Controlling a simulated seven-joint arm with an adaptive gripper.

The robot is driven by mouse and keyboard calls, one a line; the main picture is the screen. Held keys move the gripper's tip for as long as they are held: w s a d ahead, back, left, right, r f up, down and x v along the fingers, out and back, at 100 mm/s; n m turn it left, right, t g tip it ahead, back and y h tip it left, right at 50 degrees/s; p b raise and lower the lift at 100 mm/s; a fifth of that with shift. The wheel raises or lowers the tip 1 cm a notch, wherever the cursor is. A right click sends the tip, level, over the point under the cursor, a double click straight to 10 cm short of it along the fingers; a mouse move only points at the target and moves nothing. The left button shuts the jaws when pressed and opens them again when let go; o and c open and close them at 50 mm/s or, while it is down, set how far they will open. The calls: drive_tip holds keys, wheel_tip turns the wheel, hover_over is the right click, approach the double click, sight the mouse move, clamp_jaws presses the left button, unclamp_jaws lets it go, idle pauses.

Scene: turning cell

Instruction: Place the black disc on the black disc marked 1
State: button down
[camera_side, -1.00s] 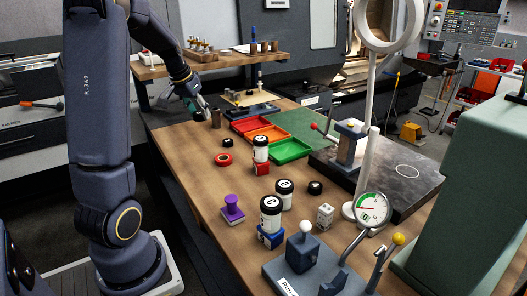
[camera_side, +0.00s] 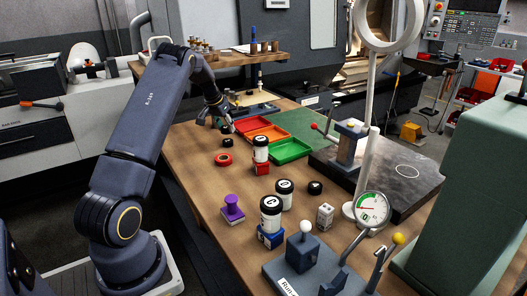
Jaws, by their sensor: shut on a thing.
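My gripper (camera_side: 224,125) is at the far left of the table, low over the wood near the trays. It is shut on a small dark thing, mostly hidden by the fingers and too small to identify. A loose black disc (camera_side: 227,142) lies just in front of it, and another black disc (camera_side: 315,187) lies mid-table. I cannot read which one is marked 1.
Bare wood lies at the left.

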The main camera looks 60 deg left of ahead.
sight(226, 134)
drive_tip(key=shift+w+a+f, duration=0.2)
drive_tip(key=shift+f, duration=1.55)
drive_tip(key=shift+f, duration=0.1)
drive_tip(key=shift+f, duration=0.1)
drive_tip(key=c, duration=0.6)
unclamp_jaws()
